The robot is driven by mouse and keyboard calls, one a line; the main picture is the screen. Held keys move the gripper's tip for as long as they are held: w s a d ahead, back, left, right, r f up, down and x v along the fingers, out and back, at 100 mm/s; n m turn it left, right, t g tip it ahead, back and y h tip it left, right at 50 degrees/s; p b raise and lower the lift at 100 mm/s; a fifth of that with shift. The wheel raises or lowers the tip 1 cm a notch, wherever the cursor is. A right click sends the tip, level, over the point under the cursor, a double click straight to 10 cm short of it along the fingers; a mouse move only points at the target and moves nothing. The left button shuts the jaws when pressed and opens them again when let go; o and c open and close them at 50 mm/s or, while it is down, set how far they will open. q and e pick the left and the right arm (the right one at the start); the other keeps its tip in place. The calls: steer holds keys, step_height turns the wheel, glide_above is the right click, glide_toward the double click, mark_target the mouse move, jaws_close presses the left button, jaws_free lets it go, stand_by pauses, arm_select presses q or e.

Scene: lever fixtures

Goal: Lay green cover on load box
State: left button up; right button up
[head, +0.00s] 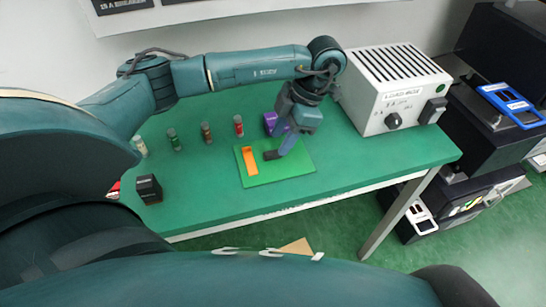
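The green cover (300,164) is a flat light-green plate with an orange handle (249,160) on its left part. It lies on the green table, left of the load box. The load box (395,85) is a white labelled box with a slotted top and a dark knob, at the table's right back. My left gripper (274,154) points down over the cover, its dark tip just right of the orange handle. It appears apart from the handle. Its finger gap cannot be made out. My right gripper is not in view.
Several small capped bottles (207,132) stand in a row at the left back. A purple object (270,122) shows beside my gripper. A small black block (148,189) sits at the left front. The table (215,200) is clear before the cover. Dark equipment (500,120) stands right.

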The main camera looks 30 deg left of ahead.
mark_target(273, 152)
arm_select(q)
steer(key=x, duration=0.4)
steer(key=shift+w+a+f, duration=0.2)
steer(key=shift+f, duration=0.1)
jaws_close()
